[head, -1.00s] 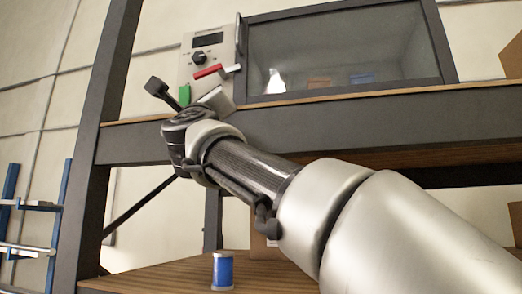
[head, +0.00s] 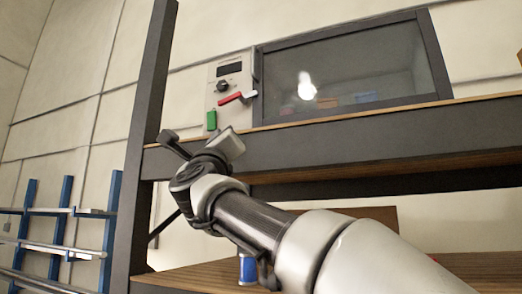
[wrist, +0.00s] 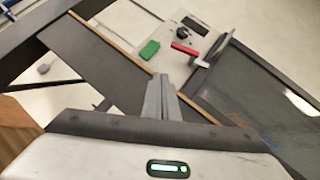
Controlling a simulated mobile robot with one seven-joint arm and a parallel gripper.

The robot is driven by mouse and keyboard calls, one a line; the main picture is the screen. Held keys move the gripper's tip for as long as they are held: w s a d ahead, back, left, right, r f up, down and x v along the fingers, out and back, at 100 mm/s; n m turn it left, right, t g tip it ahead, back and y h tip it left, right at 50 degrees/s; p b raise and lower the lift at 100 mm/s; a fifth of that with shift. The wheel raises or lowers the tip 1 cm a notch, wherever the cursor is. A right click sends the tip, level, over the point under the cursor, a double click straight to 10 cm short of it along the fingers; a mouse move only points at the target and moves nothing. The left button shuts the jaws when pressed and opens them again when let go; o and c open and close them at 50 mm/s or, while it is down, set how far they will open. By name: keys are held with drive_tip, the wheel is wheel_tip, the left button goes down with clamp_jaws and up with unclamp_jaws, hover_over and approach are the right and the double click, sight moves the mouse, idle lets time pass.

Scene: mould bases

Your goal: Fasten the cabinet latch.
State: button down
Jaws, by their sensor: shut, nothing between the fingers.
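The cabinet (head: 436,58) stands on the upper shelf, with a dark-framed glass door (head: 375,75) that looks closed. Left of the door is a pale control panel (head: 217,103). Its red latch lever (head: 231,98) slants slightly up to the right, with a white piece (head: 250,94) at its right end by the door edge. The lever also shows in the wrist view (wrist: 185,48). I cannot tell whether it is engaged. My gripper (wrist: 160,84) is shut and empty, apart from the lever, below and in front of the panel.
A black knob (head: 222,87) sits above the lever and a green block (head: 211,120) below it. A grey upright handle (wrist: 218,50) stands out near the door edge. The shelf beam (head: 310,145) and post (head: 150,95) border my arm. A blue can (head: 247,268) stands on the lower shelf.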

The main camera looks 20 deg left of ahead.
drive_tip(key=shift+s+f, duration=0.25)
drive_tip(key=shift+f, duration=0.05)
idle(0.5)
